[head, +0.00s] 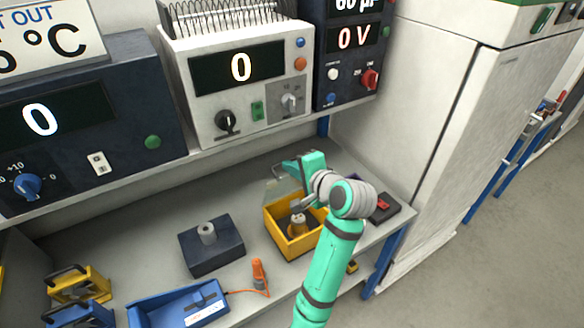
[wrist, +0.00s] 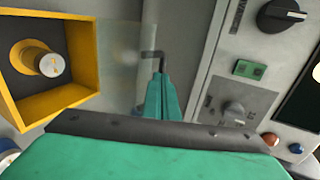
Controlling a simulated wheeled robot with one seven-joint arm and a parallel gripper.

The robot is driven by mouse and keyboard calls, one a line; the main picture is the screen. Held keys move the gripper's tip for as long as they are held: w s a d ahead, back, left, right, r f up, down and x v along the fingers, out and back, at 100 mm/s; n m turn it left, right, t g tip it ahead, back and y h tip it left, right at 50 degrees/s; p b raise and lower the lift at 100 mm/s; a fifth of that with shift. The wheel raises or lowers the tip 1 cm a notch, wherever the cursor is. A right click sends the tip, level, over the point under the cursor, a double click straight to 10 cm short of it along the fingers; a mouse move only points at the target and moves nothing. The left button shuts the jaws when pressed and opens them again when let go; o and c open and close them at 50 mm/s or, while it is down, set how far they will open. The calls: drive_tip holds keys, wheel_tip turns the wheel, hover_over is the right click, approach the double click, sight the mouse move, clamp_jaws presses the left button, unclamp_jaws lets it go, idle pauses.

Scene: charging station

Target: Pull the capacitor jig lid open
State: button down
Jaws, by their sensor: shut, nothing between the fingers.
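The capacitor jig is a yellow open-topped box (head: 281,238) on the bench, also in the wrist view at left (wrist: 88,50). A pale cylindrical capacitor (head: 298,222) stands inside it, seen from above in the wrist view (wrist: 52,65). The clear lid (head: 281,189) is raised at the box's back edge, leaving the top uncovered; it is faint in the wrist view (wrist: 122,62). A small dark handle (wrist: 152,54) shows at the lid's far side. My gripper (wrist: 161,78) is shut and empty by that handle; I cannot tell whether they touch. In the head view my gripper (head: 291,165) is above and behind the box.
A shelf of instruments, including a white meter (head: 240,80), overhangs the bench behind my gripper. A dark block with a grey cylinder (head: 211,246) stands left of the jig. A dark device (head: 384,208) is at right.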

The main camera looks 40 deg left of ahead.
drive_tip(key=a, duration=0.1)
drive_tip(key=w+a, duration=0.1)
drive_tip(key=a, duration=0.2)
drive_tip(key=shift+w+a+r, duration=0.1)
drive_tip(key=shift+w+r, duration=0.2)
drive_tip(key=shift+w, duration=0.1)
drive_tip(key=shift+a, duration=0.15)
drive_tip(key=shift+s+d+r, duration=0.1)
drive_tip(key=shift+d+r, duration=0.25)
drive_tip(key=shift+d, duration=0.1)
drive_tip(key=s+d+r, duration=0.3)
drive_tip(key=d+r, duration=0.2)
drive_tip(key=d, duration=0.1)
drive_tip(key=shift+d+r, duration=0.25)
drive_tip(key=shift+d, duration=0.05)
